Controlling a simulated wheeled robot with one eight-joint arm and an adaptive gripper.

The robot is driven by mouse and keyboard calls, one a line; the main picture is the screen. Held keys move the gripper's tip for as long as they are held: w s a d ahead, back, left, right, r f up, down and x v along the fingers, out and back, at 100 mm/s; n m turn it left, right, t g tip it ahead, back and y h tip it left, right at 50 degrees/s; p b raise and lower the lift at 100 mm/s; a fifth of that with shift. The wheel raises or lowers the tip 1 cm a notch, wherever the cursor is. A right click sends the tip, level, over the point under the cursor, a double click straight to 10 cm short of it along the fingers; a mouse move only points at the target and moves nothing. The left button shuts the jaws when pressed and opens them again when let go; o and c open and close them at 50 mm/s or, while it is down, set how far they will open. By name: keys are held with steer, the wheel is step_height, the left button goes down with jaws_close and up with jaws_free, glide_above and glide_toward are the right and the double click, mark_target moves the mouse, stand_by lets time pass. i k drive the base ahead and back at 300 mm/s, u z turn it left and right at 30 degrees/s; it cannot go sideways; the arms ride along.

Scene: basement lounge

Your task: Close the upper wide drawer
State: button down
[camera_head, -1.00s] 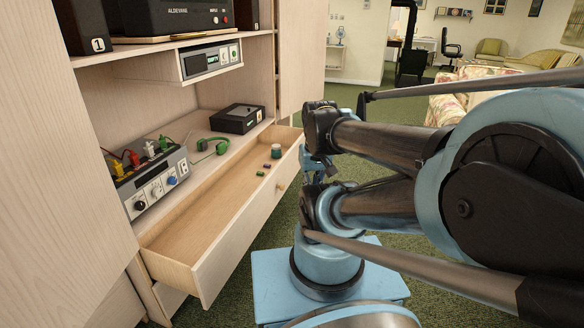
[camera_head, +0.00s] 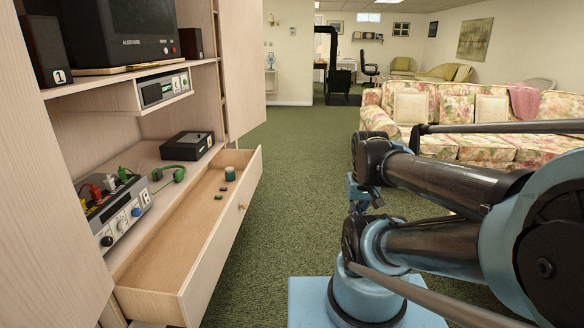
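The wide drawer (camera_head: 215,256) of the pale wood cabinet (camera_head: 28,215) is pulled out, below the open shelf. Its round knob (camera_head: 242,207) is on the front panel. Inside, toward the far end, are a teal jar (camera_head: 230,173) and a few small blocks (camera_head: 221,193). The near part of the drawer floor is bare. My gripper (camera_head: 360,194) is right of the drawer front, apart from it over the carpet. It is small and partly hidden by my arm, so its fingers cannot be made out.
The shelf above the drawer holds a control box (camera_head: 117,212) with colored plugs, green headphones (camera_head: 168,176) and a black box (camera_head: 188,145). A monitor (camera_head: 125,32) stands higher up. A floral sofa (camera_head: 470,125) stands behind my arm. Green carpet (camera_head: 290,165) is clear between drawer and arm.

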mark_target(170, 277)
steer(key=z, duration=0.55)
steer(key=k, duration=0.75)
steer(key=z, duration=0.45)
steer(key=i, duration=1.65)
steer(key=u, duration=1.45)
steer(key=i, duration=1)
steer(key=u, duration=0.55)
